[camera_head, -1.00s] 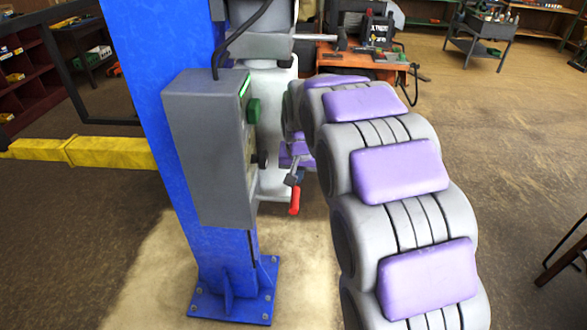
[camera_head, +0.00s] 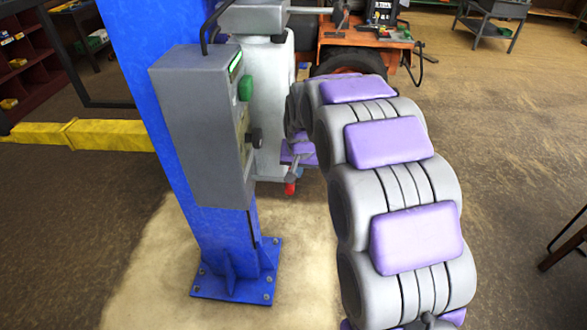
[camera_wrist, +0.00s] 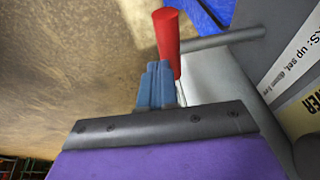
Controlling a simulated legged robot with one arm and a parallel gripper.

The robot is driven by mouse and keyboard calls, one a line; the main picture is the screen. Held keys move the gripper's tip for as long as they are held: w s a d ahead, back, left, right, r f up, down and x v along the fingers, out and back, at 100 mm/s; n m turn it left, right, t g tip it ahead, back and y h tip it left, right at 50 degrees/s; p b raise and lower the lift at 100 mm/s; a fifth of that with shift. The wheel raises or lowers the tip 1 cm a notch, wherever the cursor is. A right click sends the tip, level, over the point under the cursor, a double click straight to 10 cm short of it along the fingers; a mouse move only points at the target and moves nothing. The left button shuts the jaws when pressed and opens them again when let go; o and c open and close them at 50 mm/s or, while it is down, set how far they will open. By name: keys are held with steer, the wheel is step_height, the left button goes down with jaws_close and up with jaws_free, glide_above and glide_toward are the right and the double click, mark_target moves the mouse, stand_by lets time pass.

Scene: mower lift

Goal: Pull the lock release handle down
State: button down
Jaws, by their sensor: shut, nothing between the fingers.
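The lock release handle, with a red grip (camera_wrist: 167,42), stands just beyond my fingertips in the wrist view. A grey bar (camera_wrist: 222,39) runs from it toward the control box. My gripper (camera_wrist: 158,72) has blue fingers, closed together and empty. The fingers overlap the lower end of the red grip in the wrist view; I cannot tell whether they touch it.
The grey control box (camera_head: 175,120) with a green button (camera_head: 245,88) is fixed to the blue post (camera_head: 145,50). The post's bolted base plate (camera_head: 235,280) is on the floor. An orange mower (camera_head: 365,45) stands behind. Open floor lies to the right.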

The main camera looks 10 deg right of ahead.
steer(key=shift+s+a+f+y, duration=0.15)
steer(key=shift+a+f, duration=0.1)
steer(key=shift+a, duration=0.15)
steer(key=shift+w+a+f+y, duration=0.15)
steer(key=shift+a+f, duration=0.1)
steer(key=shift+a, duration=0.15)
steer(key=shift+s+f, duration=0.15)
steer(key=shift+f, duration=0.05)
step_height(320, 180, down, 7)
steer(key=t+y, duration=0.1)
steer(key=y, duration=0.2)
steer(key=shift+d+m+t, duration=0.3)
steer(key=shift+d, duration=0.1)
steer(key=shift+f+y, duration=0.25)
steer(key=shift+y, duration=0.05)
